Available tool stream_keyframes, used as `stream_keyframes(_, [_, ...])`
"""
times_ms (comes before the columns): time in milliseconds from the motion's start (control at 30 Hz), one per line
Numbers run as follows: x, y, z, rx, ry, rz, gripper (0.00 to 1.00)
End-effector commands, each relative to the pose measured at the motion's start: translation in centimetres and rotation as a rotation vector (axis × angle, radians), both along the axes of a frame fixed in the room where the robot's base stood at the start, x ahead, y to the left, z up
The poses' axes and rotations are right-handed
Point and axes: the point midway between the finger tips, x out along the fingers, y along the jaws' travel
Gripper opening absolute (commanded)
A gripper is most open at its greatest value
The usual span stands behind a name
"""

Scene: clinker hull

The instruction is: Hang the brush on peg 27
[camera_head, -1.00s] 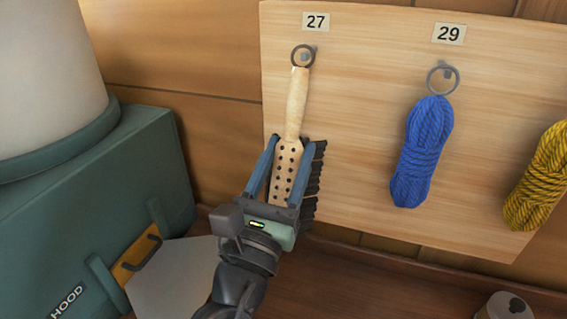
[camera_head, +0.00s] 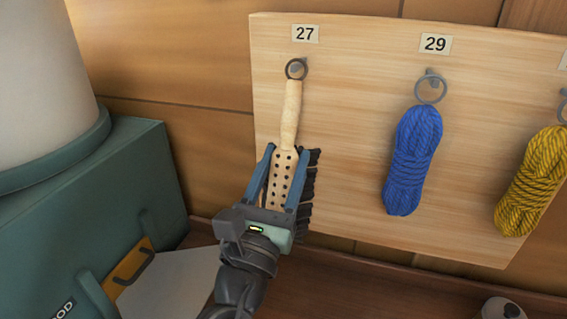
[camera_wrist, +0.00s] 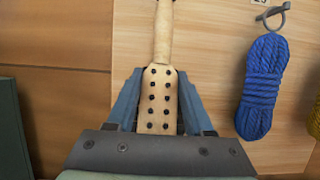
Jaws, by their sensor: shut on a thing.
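The brush (camera_head: 290,115) has a pale wooden handle, a dotted head, dark bristles on its right side and a dark ring (camera_head: 296,69) at its top. My gripper (camera_head: 288,155) is shut on the brush head, a blue finger on each side. The brush is nearly upright in front of the board. Peg 27 (camera_head: 304,63) shows just right of and behind the ring, under the label 27. I cannot tell whether the ring is around the peg. The wrist view shows the brush head (camera_wrist: 158,100) between the fingers; ring and peg are out of that view.
A blue rope coil (camera_head: 410,165) hangs on peg 29 to the right, and a yellow coil (camera_head: 535,185) hangs beyond it on the wooden board (camera_head: 345,130). A green box (camera_head: 95,220) stands at the left. A round-topped object (camera_head: 502,308) is at the lower right.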

Motion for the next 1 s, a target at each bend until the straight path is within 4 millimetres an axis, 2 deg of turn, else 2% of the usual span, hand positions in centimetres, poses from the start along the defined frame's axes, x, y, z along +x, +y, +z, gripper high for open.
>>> stream_keyframes(100, [0.0, 0.0, 0.1, 0.0, -0.001, 0.0, 0.0])
stream_keyframes(133, [0.0, 0.0, 0.1, 0.0, -0.001, 0.0, 0.57])
stream_keyframes(300, [0.0, 0.0, 0.1, 0.0, -0.001, 0.0, 0.87])
stream_keyframes(667, [-0.3, 0.1, -0.3, 0.0, 0.001, 0.001, 0.87])
stream_keyframes(767, [-1.3, 0.5, -0.8, -0.001, 0.002, 0.001, 0.87])
stream_keyframes(1000, [-5.8, 2.0, -2.8, -0.001, 0.003, 0.002, 0.87])
